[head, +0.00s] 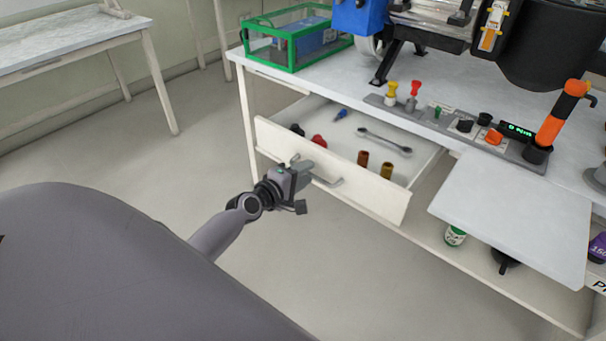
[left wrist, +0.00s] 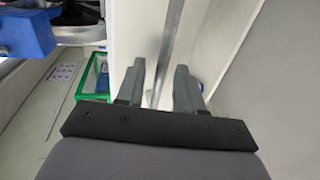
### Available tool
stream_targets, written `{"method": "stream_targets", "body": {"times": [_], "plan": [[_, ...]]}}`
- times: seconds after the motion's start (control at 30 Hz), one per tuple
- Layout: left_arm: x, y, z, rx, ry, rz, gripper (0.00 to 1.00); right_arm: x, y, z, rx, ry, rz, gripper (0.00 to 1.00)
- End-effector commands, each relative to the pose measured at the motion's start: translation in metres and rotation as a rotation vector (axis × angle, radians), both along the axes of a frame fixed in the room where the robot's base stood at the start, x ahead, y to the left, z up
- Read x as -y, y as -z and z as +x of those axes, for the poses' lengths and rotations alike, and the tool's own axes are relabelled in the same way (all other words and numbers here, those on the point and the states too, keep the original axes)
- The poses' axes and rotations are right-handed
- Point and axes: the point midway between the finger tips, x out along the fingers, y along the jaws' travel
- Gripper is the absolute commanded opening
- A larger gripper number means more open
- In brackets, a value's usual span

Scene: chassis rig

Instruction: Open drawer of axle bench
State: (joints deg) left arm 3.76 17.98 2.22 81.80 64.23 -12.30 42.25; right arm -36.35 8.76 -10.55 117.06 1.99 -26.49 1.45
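The axle bench (head: 340,75) is at the upper right in the head view. Its white drawer (head: 375,185) is pulled out, with its contents showing. A grey bar handle (head: 330,183) is on the drawer front. My left gripper (head: 305,172) is at the left part of this handle. In the left wrist view, the left gripper's two fingers (left wrist: 159,85) stand apart. A long grey bar (left wrist: 170,45) runs between them with visible gaps; I cannot tell whether either finger touches it. My right gripper is not in view.
The drawer holds a wrench (head: 384,140), a blue-handled tool (head: 341,114), a red item (head: 319,141) and brown cylinders (head: 363,158). A green-framed box (head: 290,42) stands on the bench top. A grey panel (head: 515,215) juts out at right. The floor (head: 330,270) before the drawer is clear.

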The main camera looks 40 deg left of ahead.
Motion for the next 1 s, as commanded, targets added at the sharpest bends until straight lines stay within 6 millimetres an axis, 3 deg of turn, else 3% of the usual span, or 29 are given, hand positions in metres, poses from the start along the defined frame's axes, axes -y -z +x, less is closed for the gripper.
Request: {"method": "stream_targets", "body": {"times": [0.37,0.8,1.0], "plan": [[0.000,-0.001,-0.004,-0.001,0.000,0.000,0.38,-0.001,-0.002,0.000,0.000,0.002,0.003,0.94],[-0.005,-0.012,-0.056,-0.001,-0.001,0.000,0.38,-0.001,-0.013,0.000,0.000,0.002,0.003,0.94],[-0.006,-0.015,-0.068,0.000,0.000,0.001,0.38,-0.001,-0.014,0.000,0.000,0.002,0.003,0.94]]}}
